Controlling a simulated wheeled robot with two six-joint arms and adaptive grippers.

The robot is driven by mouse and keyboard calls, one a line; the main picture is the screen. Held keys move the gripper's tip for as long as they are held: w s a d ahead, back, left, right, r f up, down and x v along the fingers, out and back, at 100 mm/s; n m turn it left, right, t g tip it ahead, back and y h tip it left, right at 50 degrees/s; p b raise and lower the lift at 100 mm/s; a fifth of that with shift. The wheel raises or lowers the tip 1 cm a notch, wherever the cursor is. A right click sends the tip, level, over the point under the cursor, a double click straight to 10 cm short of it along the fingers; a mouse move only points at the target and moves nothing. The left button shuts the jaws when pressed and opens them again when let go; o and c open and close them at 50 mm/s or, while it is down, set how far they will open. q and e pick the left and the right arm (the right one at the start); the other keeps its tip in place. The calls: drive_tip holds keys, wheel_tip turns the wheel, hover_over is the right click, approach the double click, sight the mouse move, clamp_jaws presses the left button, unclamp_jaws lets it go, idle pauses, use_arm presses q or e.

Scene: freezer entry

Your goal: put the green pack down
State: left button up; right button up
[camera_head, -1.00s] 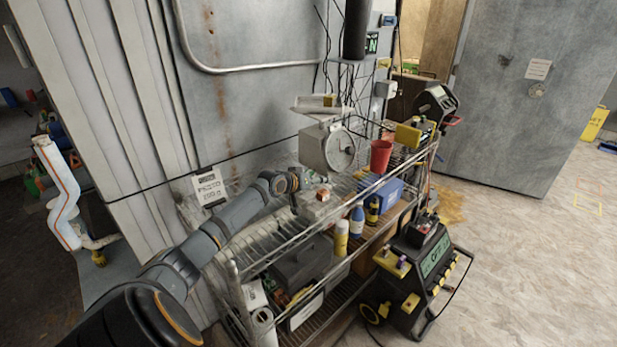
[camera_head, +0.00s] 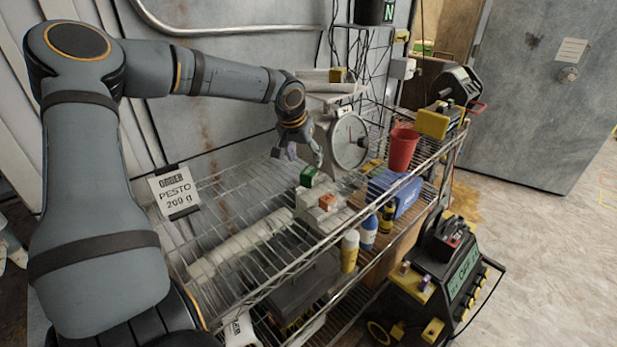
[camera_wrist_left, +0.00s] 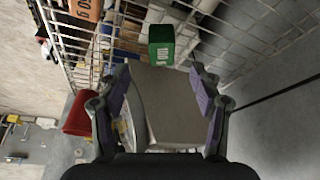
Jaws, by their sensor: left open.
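The green pack (camera_head: 308,175) sits at the back of the pale boxes (camera_head: 322,213) on the wire rack's top shelf, in front of the scale (camera_head: 349,142). In the left wrist view the green pack (camera_wrist_left: 161,45) stands just beyond the fingertips, with wire mesh around it. My left gripper (camera_head: 305,155) is open and empty, pointing down above and slightly behind the pack, beside the scale. In the left wrist view the open fingers (camera_wrist_left: 160,72) frame the scale's grey body (camera_wrist_left: 175,105), apart from the pack. My right gripper is not in view.
A red cup (camera_head: 403,150) and a blue box (camera_head: 395,193) stand to the right on the rack (camera_head: 228,203). A black-and-yellow machine (camera_head: 440,270) stands on the floor.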

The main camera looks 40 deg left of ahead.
sight(309, 170)
use_arm(q)
drive_tip(key=x, duration=0.3)
drive_tip(key=shift+w+a+f, duration=0.1)
drive_tip(key=shift+w, duration=0.1)
drive_tip(key=shift+w+f, duration=0.2)
drive_tip(key=shift+a+f, duration=0.1)
drive_tip(key=x, duration=0.2)
drive_tip(key=p+x, duration=0.1)
drive_tip(key=x, duration=0.2)
drive_tip(key=shift+w+a, duration=0.15)
drive_tip(key=shift+w, duration=0.15)
drive_tip(key=shift+s+r, duration=0.15)
drive_tip(key=shift+r, duration=0.1)
drive_tip(key=shift+c, duration=1.6)
drive_tip(key=c, duration=1)
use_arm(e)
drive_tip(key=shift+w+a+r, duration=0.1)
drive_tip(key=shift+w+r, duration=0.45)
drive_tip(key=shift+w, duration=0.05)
